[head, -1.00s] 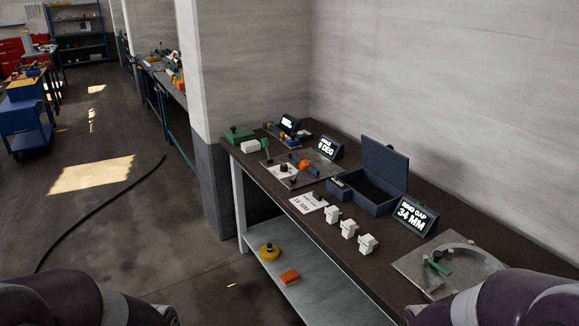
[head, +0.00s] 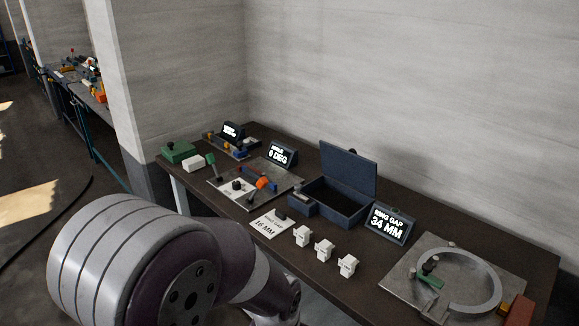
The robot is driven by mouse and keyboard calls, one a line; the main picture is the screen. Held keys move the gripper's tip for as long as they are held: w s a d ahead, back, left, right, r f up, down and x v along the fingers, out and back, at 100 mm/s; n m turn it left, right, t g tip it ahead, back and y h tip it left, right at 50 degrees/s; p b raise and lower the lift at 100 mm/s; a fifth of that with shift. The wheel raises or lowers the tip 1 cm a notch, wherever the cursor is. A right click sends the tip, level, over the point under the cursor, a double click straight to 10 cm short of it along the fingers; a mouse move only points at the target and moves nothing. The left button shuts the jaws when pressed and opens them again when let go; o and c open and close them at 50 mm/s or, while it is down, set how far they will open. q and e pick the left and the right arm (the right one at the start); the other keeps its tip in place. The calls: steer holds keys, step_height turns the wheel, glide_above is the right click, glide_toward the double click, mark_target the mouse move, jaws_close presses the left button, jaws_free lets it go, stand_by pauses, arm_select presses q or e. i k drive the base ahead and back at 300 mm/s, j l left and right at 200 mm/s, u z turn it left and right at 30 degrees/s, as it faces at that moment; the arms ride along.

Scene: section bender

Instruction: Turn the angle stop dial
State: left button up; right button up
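The angle bender plate (head: 283,181) lies on the bench left of centre. On it is a pale dial plate (head: 229,192) with a dark knob (head: 237,184), which looks like the angle stop dial; its markings are too small to read. Orange and blue parts and a dark-gripped lever stand beside it. The small screen (head: 277,154) behind reads 0 DEG. One of my arms fills the lower left in front of the bench. Neither of my grippers shows.
An open blue box (head: 334,200) stands right of the plate. A screen (head: 388,224) reads RING GAP 34 MM. White blocks (head: 323,249) and a 16 MM card (head: 268,226) line the front edge. A ring fixture (head: 472,283) is at right; a green block (head: 178,151) at far left.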

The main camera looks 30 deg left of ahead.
mark_target(236, 185)
steer(key=i+j, duration=0.2)
steer(key=j, duration=0.25)
steer(key=i+j+z, duration=0.15)
steer(key=j, duration=0.3)
steer(key=i+j, duration=0.2)
steer(key=j, duration=0.25)
steer(key=i+j+z, duration=0.15)
steer(key=j, duration=0.35)
steer(key=i+j, duration=0.15)
steer(key=j, duration=0.3)
steer(key=i+j+z, duration=0.15)
steer(key=j, duration=0.35)
steer(key=i+j, duration=0.15)
steer(key=j, duration=0.35)
steer(key=i+j+z, duration=0.15)
steer(key=j, duration=0.35)
